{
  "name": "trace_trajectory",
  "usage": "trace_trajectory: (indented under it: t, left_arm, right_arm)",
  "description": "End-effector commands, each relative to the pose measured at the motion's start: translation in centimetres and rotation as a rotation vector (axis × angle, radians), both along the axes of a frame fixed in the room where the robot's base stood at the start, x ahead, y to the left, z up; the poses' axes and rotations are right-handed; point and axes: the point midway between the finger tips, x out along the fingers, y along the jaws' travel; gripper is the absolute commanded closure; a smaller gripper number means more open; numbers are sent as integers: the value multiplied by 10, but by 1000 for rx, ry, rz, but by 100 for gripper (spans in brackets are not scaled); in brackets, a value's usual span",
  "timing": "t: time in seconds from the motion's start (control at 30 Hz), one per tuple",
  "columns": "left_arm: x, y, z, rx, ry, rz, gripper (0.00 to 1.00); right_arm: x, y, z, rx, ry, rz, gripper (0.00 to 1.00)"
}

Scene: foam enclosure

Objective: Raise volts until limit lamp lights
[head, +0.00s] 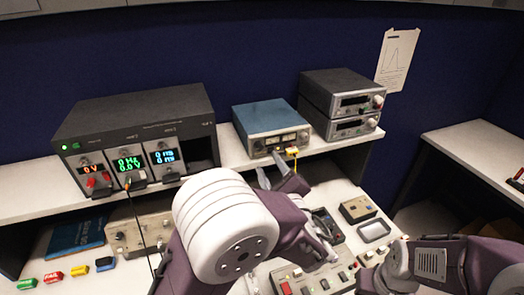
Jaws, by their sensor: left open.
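A blue-topped bench unit (262,116) stands on the shelf, with gauges on its front and a small yellow part (292,151) at its lower right. My left gripper (271,169) is open just in front of this unit; I cannot tell whether a finger touches it. A grey rack (135,117) at left has three lit modules: red reads 0 V, green reads 0 Hz and 0.0 V, blue shows two zero readings. A small green light glows on the rack. I cannot make out which lamp is the limit lamp. My right arm enters at lower right; its gripper is not visible.
Two stacked grey instruments (340,103) stand right of the blue unit. Below the shelf are a beige box (140,236), a control panel with buttons (312,280), a small box (358,209) and coloured blocks (53,278). A cable hangs from the rack. My left arm hides the middle.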

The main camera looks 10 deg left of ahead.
Motion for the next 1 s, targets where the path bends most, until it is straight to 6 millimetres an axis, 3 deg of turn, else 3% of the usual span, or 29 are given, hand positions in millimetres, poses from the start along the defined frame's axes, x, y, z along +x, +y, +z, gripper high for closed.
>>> trace_trajectory:
  t: [0.1,0.3,0.63,0.67,0.8,1.0]
  left_arm:
    - [22,16,4,1,2,6,56]
    - [49,32,3,0,1,4,56]
    - [55,35,0,0,1,1,56]
    - [55,35,0,0,1,1,61]
    - [55,35,0,0,1,1,100]
    - [55,35,0,3,3,1,100]
  right_arm:
    - [0,0,15,0,0,0,100]
    - [0,0,24,0,0,0,100]
    - [0,0,25,0,0,0,100]
    - [0,0,25,0,0,0,100]
    - [0,0,25,0,0,0,100]
    - [0,0,25,0,0,0,100]
